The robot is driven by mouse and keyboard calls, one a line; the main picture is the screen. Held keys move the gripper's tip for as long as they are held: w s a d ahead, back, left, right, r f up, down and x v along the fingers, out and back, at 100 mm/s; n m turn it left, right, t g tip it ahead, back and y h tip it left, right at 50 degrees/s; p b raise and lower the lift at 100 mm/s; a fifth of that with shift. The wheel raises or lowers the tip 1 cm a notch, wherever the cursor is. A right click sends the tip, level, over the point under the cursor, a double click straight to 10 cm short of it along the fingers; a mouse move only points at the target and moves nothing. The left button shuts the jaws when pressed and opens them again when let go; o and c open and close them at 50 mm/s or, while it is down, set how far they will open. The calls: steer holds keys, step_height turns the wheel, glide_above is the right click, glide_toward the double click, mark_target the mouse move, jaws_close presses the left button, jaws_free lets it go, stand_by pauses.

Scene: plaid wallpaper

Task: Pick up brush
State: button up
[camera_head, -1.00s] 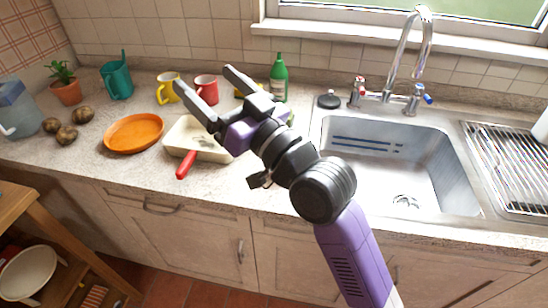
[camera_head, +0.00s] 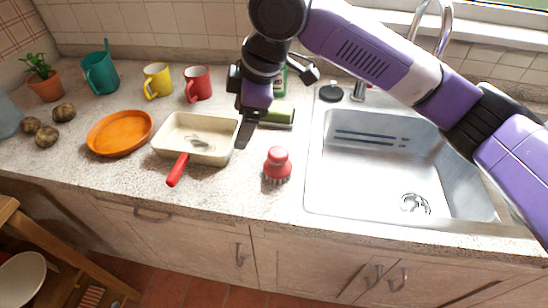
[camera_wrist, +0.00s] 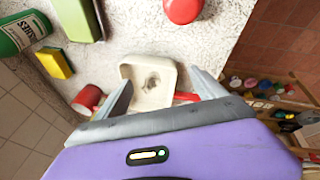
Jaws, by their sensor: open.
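The brush (camera_head: 277,165) is small, with a round red knob on top and bristles below. It stands upright on the counter left of the sink, and its red top (camera_wrist: 183,8) shows at the upper edge of the wrist view. My gripper (camera_head: 246,132) points down above the counter, left of and behind the brush, near the right end of the cream dish. In the wrist view its fingers (camera_wrist: 164,90) are spread apart with nothing held between them; the dish shows beyond them.
A cream dish (camera_head: 172,143) with a red handle lies left of the brush. A green block-like item (camera_head: 280,117) and a green bottle (camera_wrist: 22,30) are behind. The sink (camera_head: 340,185) is to the right. Counter around the brush is clear.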

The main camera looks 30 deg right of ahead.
mark_target(278, 163)
steer(key=s+d+f+g, duration=0.1)
steer(key=s, duration=0.1)
steer(key=s+d+f+g+h, duration=0.1)
steer(key=d, duration=0.1)
steer(key=s+d+f+n+g+h, duration=0.1)
steer(key=s+d, duration=0.1)
steer(key=shift+s+g, duration=0.3)
steer(key=shift+s+d+f, duration=0.1)
steer(key=shift+d+f, duration=0.05)
steer(key=shift+f, duration=3.6)
steer(key=c, duration=1.5)
steer(key=shift+r, duration=0.15)
step_height(278, 163, up, 20)
steer(key=shift+f+p, duration=0.1)
steer(key=shift+p, duration=0.5)
